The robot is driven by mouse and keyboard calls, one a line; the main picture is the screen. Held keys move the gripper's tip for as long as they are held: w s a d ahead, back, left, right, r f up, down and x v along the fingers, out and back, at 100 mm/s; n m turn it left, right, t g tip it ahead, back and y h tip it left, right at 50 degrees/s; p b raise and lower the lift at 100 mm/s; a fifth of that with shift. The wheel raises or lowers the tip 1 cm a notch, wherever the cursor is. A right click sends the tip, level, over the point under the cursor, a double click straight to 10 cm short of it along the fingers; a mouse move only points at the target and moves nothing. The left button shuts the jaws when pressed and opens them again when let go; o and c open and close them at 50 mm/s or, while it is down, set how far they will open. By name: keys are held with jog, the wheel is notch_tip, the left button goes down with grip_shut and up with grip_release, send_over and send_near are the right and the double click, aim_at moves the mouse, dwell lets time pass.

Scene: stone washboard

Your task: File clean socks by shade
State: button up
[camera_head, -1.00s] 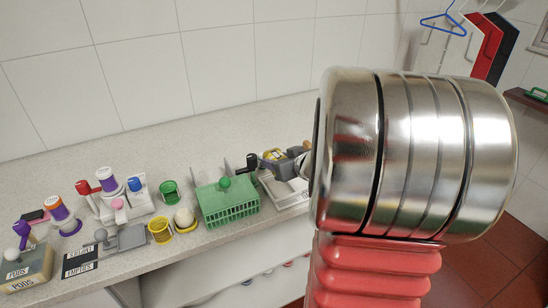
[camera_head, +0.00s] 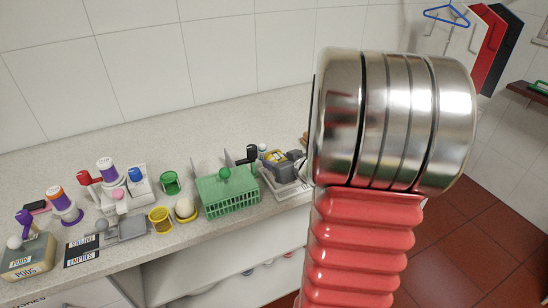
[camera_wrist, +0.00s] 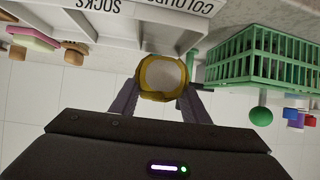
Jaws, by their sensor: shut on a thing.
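My gripper (camera_wrist: 160,90) is shut on a round yellow-rimmed thing with a pale centre (camera_wrist: 147,88) in the wrist view. I cannot tell whether it is a rolled sock. Behind it is a white holder (camera_wrist: 108,28) with compartments, lettered with "SOCKS" and a partly cut-off "COLOUR..." label, upside down in this view. I cannot tell whether the held thing touches it. In the head view my grey gripper (camera_head: 285,161) is above a white holder (camera_head: 291,191) at the right of the counter items, partly hidden behind my metal wrist.
A green basket (camera_head: 228,200) stands just left of the holder. Further left are a yellow cup (camera_head: 160,221), a green cup (camera_head: 170,183) and a box lettered "PODS" (camera_head: 28,260). The back of the counter is clear up to the tiled wall.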

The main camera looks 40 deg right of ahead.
jog(key=shift+f, duration=1)
jog(key=o, duration=1.1)
jog(key=shift+s, duration=0.1)
jog(key=shift+v, duration=6.85)
